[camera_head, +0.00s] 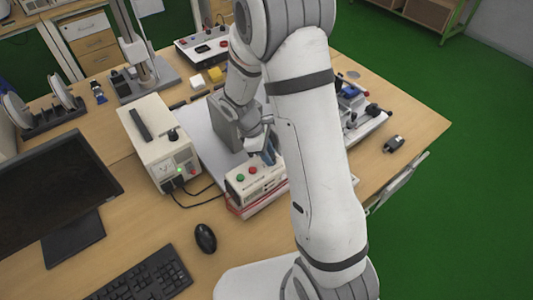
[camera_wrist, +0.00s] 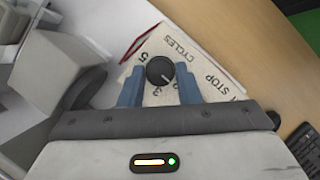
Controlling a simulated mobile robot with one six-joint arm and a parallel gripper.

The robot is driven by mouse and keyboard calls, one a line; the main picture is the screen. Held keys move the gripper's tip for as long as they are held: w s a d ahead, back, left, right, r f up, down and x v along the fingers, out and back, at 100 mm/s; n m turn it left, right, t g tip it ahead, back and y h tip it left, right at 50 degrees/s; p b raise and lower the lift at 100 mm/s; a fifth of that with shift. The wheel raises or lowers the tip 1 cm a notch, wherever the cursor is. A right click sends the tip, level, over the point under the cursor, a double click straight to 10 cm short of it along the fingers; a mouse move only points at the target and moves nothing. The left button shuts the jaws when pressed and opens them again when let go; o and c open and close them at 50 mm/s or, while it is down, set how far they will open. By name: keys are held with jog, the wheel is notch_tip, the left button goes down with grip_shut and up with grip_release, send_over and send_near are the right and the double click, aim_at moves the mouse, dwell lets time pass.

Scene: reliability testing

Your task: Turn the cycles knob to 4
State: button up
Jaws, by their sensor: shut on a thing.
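The control box (camera_head: 250,185) has a light top panel with a green and a red button and stands on the bench in the head view. In the wrist view its panel (camera_wrist: 205,75) reads CYCLES and STOP, with numbers such as 5 and 3. The round black cycles knob (camera_wrist: 159,69) has a white pointer line directed toward the lower right of the picture. My gripper (camera_wrist: 160,86) has its blue fingers on both sides of the knob, shut on it. In the head view my gripper (camera_head: 268,157) is over the box and hides the knob.
A white instrument (camera_head: 158,140) with a green light stands left of the box, with black cables beside it. A mouse (camera_head: 205,238), keyboard (camera_head: 145,280) and monitor (camera_head: 55,190) are in front and left. A small black object (camera_head: 393,144) lies on the right, near open bench.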

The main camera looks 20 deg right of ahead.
jog(key=shift+s+f, duration=0.1)
jog(key=shift+s, duration=0.05)
jog(key=m, duration=0.2)
jog(key=m+g+y, duration=0.1)
jog(key=m, duration=0.1)
jog(key=m+g+b, duration=0.1)
jog(key=m, duration=0.1)
jog(key=shift+d+f+m, duration=0.15)
jog(key=shift+d+m, duration=0.1)
jog(key=shift+m, duration=0.05)
jog(key=m+y, duration=0.1)
jog(key=m, duration=0.1)
jog(key=m+y+b, duration=0.1)
jog(key=m, duration=0.2)
jog(key=shift+d+m+g+y, duration=0.15)
jog(key=shift+m+g+y, duration=0.15)
jog(key=shift+g, duration=0.1)
jog(key=m+y, duration=0.1)
jog(key=m, duration=0.1)
jog(key=m+y+b, duration=0.1)
jog(key=m, duration=0.2)
jog(key=shift+d, duration=0.1)
jog(key=m+y, duration=0.1)
jog(key=m, duration=0.2)
jog(key=m+t+y+b, duration=0.1)
jog(key=m, duration=0.2)
jog(key=shift+d+t, duration=0.1)
jog(key=shift+t, duration=0.2)
jog(key=shift+m, duration=0.4)
